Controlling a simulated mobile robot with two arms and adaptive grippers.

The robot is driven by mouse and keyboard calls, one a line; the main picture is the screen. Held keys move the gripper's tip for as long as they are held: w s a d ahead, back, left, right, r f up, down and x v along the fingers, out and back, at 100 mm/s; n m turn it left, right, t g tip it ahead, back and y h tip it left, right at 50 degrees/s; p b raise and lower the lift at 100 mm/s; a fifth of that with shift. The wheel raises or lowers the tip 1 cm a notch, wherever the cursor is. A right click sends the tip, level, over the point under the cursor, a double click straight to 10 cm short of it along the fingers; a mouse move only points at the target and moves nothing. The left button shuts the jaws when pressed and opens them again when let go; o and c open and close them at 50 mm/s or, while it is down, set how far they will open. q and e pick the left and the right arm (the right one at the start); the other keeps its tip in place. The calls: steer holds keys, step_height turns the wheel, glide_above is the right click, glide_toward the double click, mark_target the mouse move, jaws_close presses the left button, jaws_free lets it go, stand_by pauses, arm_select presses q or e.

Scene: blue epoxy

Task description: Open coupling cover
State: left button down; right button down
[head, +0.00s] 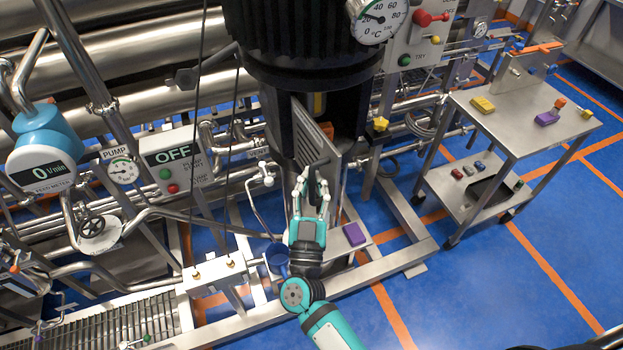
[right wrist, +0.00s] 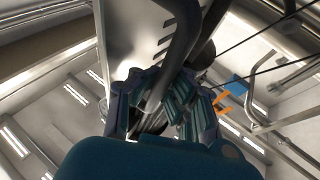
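The coupling cover (head: 316,133) is a slotted grey metal panel on the housing below the big dark motor. It stands ajar, swung outward, with a dark opening and a yellow part showing behind it. Its dark bar handle (head: 317,163) is on the outer face. My right gripper (head: 313,184) is at this handle, its fingers on both sides of it. In the right wrist view the dark handle (right wrist: 182,45) runs down between the fingers (right wrist: 163,100), which appear closed on it; the contact is partly hidden. My left gripper is not in view.
A purple block (head: 354,234) lies on the metal base by my right gripper. A blue cup (head: 277,260) stands to its left.

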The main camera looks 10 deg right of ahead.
steer(key=shift+s+f, duration=0.1)
steer(key=shift+f, duration=0.25)
steer(key=c, duration=1.7)
jaws_free()
steer(key=shift+s+r, duration=0.1)
steer(key=shift+s, duration=0.05)
steer(key=o, duration=0.4)
steer(key=shift+s+r, duration=0.2)
steer(key=shift+r, duration=0.05)
steer(key=shift+c, duration=0.2)
steer(key=shift+w+f, duration=0.1)
steer(key=shift+w, duration=0.1)
steer(key=shift+s+f, duration=0.1)
steer(key=shift+s, duration=0.15)
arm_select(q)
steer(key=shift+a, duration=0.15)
arm_select(e)
steer(key=v, duration=1.1)
steer(key=shift+s, duration=0.3)
steer(key=shift+a+f, duration=0.1)
